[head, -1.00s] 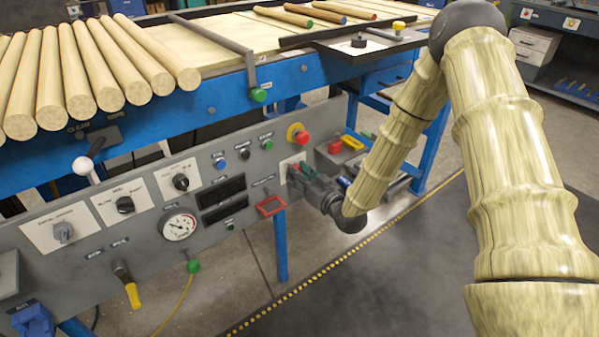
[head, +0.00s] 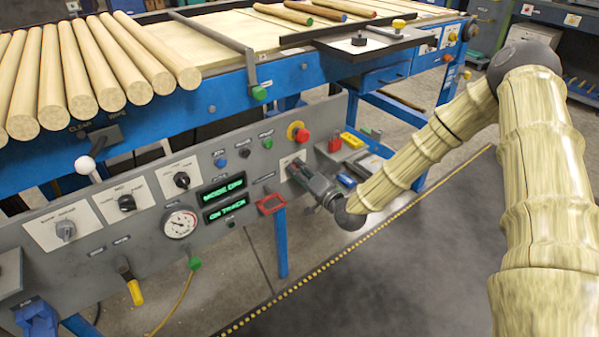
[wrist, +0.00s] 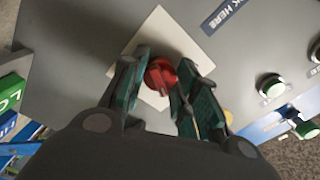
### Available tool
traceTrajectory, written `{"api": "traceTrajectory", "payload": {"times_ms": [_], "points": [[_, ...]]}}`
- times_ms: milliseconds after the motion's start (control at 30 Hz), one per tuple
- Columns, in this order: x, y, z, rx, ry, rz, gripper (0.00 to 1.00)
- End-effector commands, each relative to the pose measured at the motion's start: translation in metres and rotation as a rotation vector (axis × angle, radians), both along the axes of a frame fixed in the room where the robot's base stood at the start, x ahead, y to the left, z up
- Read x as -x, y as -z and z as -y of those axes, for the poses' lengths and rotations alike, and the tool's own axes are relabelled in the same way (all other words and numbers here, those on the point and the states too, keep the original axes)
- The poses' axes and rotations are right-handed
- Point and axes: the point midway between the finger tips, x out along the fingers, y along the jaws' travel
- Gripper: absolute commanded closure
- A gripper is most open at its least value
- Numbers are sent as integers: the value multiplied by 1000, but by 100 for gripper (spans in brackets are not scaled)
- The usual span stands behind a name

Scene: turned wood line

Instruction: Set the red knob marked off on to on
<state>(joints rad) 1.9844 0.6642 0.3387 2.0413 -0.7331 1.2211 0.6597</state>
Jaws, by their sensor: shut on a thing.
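The red knob (wrist: 160,74) sits on a white square plate (wrist: 160,22) on the grey panel. In the wrist view it lies between the two fingers of my gripper (wrist: 165,62), which is shut on it. In the head view my gripper (head: 300,172) reaches the panel's right end from the right and hides the knob. Part of the white plate (head: 286,161) shows beside the gripper. The off and on markings cannot be read in either view.
Two green-lit displays (head: 222,190) are left of my gripper. A red mushroom button (head: 302,135) is just above it, and a red frame (head: 271,204) is to the lower left. A blue bench with wooden rods (head: 90,70) stands behind.

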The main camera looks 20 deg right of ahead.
Motion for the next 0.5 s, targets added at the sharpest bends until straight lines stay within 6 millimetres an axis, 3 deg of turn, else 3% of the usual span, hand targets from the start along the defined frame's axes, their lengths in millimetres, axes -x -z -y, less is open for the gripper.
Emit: {"api": "traceTrajectory", "payload": {"times_ms": [500], "points": [[0,1,2,-289,3,-105,94]]}}
